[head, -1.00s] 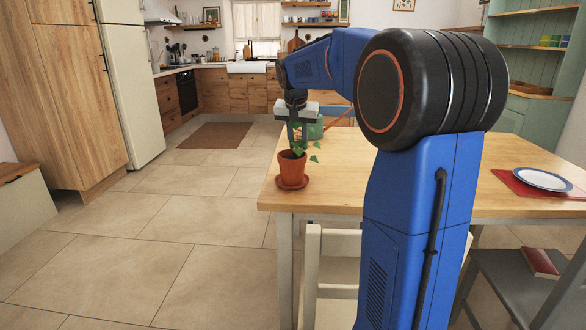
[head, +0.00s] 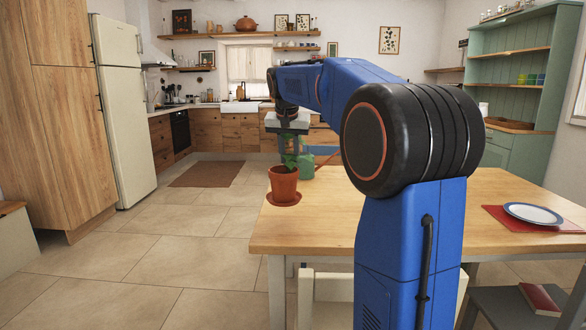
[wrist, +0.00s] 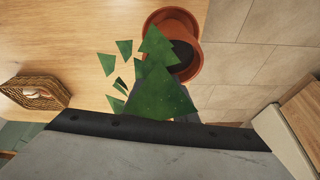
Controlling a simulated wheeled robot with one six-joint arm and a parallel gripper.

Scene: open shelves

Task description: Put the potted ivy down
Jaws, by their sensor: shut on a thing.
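The potted ivy (head: 284,185) is a terracotta pot with green leaves and a saucer under it. My gripper (head: 291,148) points down and is shut on the plant, above the pot's rim. The pot appears to be raised over the left part of the wooden table (head: 330,225). In the wrist view the pot (wrist: 172,22) shows tilted, with dark soil, and leaves (wrist: 158,90) hide part of it and the fingertips. The exact grip point is hidden.
A green watering can (head: 306,164) stands behind the plant. A wicker basket (wrist: 35,93) lies on the table in the wrist view. A plate (head: 533,213) on a red mat is at the right. The table's left edge is close to the plant; its front middle is clear.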

